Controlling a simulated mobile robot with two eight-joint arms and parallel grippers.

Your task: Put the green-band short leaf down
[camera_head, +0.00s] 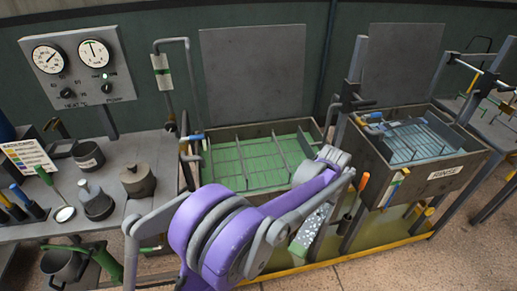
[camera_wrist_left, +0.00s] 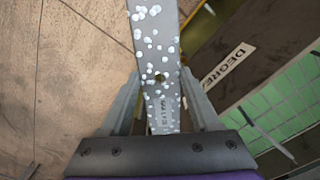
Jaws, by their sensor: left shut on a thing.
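My left gripper (camera_wrist_left: 160,95) is shut on a grey metal leaf (camera_wrist_left: 155,45) with white spots and a hole, one finger on each side of it. In the head view my left arm hides most of the grip, and the spotted leaf (camera_head: 311,224) hangs below the wrist in front of the tanks. A green patch shows at its lower end in the head view; no green band shows in the wrist view. The leaf is held in the air, above the floor and beside the degrease tank (camera_wrist_left: 255,75). My right gripper is not in view.
The green-filled degrease tank (camera_head: 207,167) has dividers across it. The rinse tank (camera_head: 440,190) stands to its right with a rack inside. A bench (camera_head: 115,205) with pots and tools is at left. A yellow-edged tray (camera_head: 400,243) runs below the tanks. The brown floor (camera_wrist_left: 60,70) looks clear.

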